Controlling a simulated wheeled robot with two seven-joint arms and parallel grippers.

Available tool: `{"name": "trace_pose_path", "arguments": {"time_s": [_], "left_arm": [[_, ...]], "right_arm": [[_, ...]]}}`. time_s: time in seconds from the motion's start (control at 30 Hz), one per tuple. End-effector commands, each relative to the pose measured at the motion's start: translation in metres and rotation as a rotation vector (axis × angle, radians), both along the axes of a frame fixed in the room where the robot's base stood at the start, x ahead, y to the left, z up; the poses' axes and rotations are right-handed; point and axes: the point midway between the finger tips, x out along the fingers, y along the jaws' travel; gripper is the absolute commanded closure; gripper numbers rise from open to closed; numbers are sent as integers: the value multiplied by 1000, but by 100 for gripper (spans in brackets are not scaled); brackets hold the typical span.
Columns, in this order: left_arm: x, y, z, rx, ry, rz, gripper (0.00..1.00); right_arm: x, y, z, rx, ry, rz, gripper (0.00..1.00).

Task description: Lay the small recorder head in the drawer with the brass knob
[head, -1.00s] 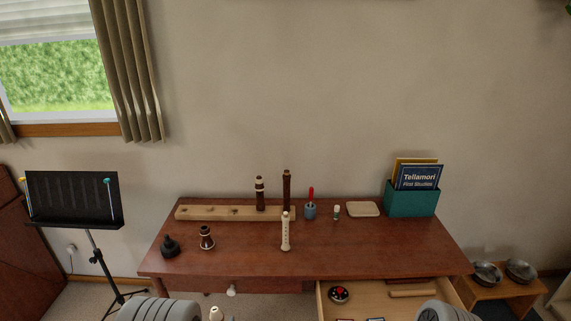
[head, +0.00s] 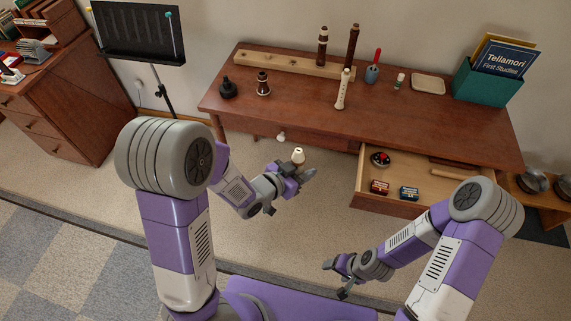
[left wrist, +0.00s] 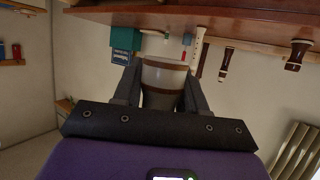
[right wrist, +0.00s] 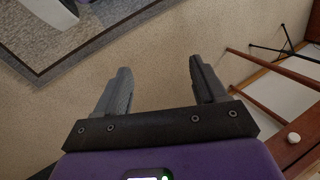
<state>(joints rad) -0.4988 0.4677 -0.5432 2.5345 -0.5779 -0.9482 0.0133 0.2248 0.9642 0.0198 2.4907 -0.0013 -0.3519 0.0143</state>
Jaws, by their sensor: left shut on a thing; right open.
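My left gripper (head: 300,172) is shut on a small cream piece with a dark tip (head: 298,156), seemingly the small recorder head. It is held in the air in front of the desk, left of the open drawer. In the left wrist view the piece (left wrist: 164,77) sits between the fingers, cream with a brown band. The open drawer (head: 385,206) is pulled out at the desk's right; its knob is not visible. A shut drawer at the left has a white knob (head: 281,137), also in the right wrist view (right wrist: 293,138). My right gripper (head: 335,276) is open and empty, low over the carpet.
The open drawer holds a round black and red tin (head: 380,159), two small boxes and a wooden stick (head: 459,172). The desktop (head: 300,105) carries a cream recorder (head: 342,90), a wooden stand (head: 285,63), dark recorder parts and a teal file box (head: 488,86).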

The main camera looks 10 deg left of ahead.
Motion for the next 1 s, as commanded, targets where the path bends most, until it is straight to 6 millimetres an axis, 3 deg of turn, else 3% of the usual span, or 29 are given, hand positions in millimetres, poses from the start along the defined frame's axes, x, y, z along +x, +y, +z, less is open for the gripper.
{"name": "trace_pose_path", "arguments": {"time_s": [0.17, 0.27, 0.37, 0.47, 0.57, 0.73, 0.9, 1.0], "left_arm": [[-5, -19, 11, -1, -2, -103, 100], [-7, -23, 13, 0, -1, -128, 100], [-8, -25, 13, 2, 0, -137, 100], [-8, -25, 13, 1, 0, -137, 100], [-7, -25, 13, 1, 0, -137, 100], [-7, -25, 13, 1, -1, -136, 100], [-7, -25, 13, 0, 0, -135, 100], [-7, -25, 13, 0, 0, -135, 100]], "right_arm": [[0, 0, 0, 0, 0, 0, 29], [1, 0, 1, -3, -4, -3, 43], [13, 2, 5, -21, -37, -24, 47], [37, 6, 16, -62, -113, -76, 47], [72, 13, 37, -118, -230, -161, 47], [123, 25, 92, -206, -462, -336, 47], [149, 38, 160, -264, -679, -520, 47], [151, 45, 202, -288, -795, -629, 47]]}}
